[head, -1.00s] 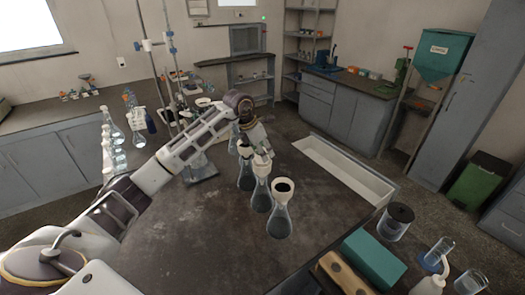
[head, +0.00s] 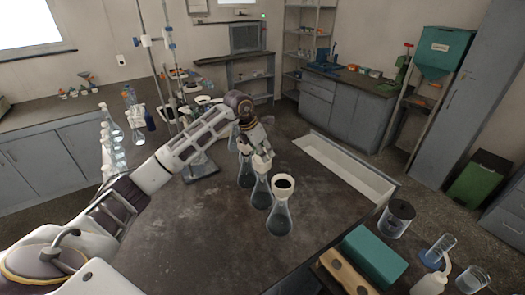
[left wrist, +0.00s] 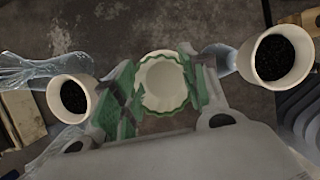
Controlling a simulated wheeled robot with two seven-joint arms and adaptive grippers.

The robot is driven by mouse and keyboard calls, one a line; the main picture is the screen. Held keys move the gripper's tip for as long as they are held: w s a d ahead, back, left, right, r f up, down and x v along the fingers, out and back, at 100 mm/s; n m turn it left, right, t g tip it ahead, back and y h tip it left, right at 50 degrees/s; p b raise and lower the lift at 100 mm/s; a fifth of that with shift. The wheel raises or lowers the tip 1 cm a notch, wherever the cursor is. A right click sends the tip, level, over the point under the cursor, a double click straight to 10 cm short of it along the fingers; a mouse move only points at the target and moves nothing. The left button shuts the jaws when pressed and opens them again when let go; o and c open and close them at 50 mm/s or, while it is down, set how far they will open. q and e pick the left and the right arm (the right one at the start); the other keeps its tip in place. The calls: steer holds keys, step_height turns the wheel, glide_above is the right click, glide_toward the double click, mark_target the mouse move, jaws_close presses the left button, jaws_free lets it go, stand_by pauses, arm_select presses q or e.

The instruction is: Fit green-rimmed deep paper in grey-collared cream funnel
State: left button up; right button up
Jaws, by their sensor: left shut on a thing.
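The green-rimmed paper (left wrist: 163,82) shows in the left wrist view as a pale round cup with a wavy green edge. My left gripper (left wrist: 160,92) is shut on it, with a finger on each side. In the head view my left gripper (head: 259,147) is above the middle flask of a row, close to that flask's cream funnel (head: 262,163). The front cream funnel (head: 283,186) sits on a flask and is dark inside. I cannot tell which funnel has the grey collar, or whether the paper touches the middle funnel. My right gripper is not in view.
In the left wrist view, cream funnels with dark insides stand left (left wrist: 75,97) and right (left wrist: 275,58) of my gripper. A metal stand (head: 172,80) is behind my arm. A teal box (head: 375,256) and beakers (head: 441,248) are at front right. The table's front left is clear.

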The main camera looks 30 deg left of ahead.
arm_select(q)
steer(key=shift+s+f, duration=0.1)
steer(key=shift+f, duration=0.3)
steer(key=shift+s+f, duration=0.1)
steer(key=shift+f, duration=0.2)
stand_by(0.3)
steer(key=shift+o, duration=0.9)
steer(key=shift+s+f+b, duration=0.15)
steer(key=shift+f+b, duration=0.3)
steer(key=shift+b, duration=0.15)
steer(key=o, duration=0.7)
steer(key=shift+w+f, duration=0.2)
steer(key=shift+f, duration=0.3)
steer(key=shift+o, duration=0.2)
steer(key=shift+r, duration=0.1)
steer(key=shift+r, duration=0.15)
steer(key=shift+c, duration=0.3)
steer(key=shift+w+r, duration=0.15)
steer(key=shift+w, duration=0.05)
steer(key=shift+c, duration=0.3)
steer(key=shift+w, duration=0.2)
steer(key=shift+c, duration=0.3)
